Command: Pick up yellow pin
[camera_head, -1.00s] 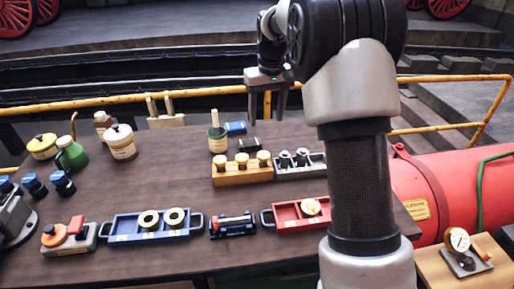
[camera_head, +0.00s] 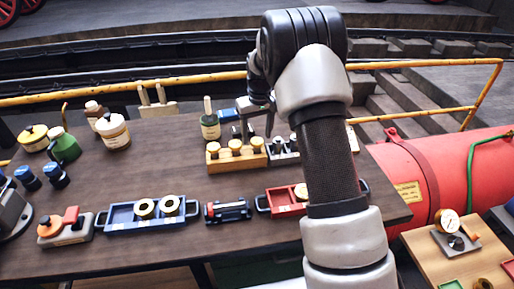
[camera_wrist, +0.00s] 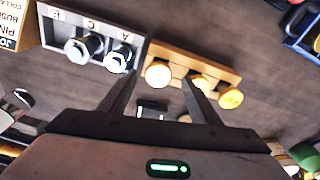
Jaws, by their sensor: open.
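Several yellow-capped pins stand upright in a wooden block (camera_head: 238,161) in the head view. The yellow pin (camera_head: 256,142) at its right end, beside the grey rack, also shows in the wrist view (camera_wrist: 158,75). The middle pin (camera_head: 234,145) and left pin (camera_head: 213,147) stand beside it. My gripper (camera_head: 258,136) is open and empty, over the back of the block's right end. In the wrist view my gripper (camera_wrist: 161,78) has its fingertips on either side of that right-end pin in the picture. I cannot tell how far above it they are.
A grey rack (camera_head: 283,160) with metal pieces adjoins the block. A blue tray (camera_head: 120,219) with brass rings, a dark fixture (camera_head: 228,211) and a red tray (camera_head: 277,199) are in front. Bare table lies left of the block.

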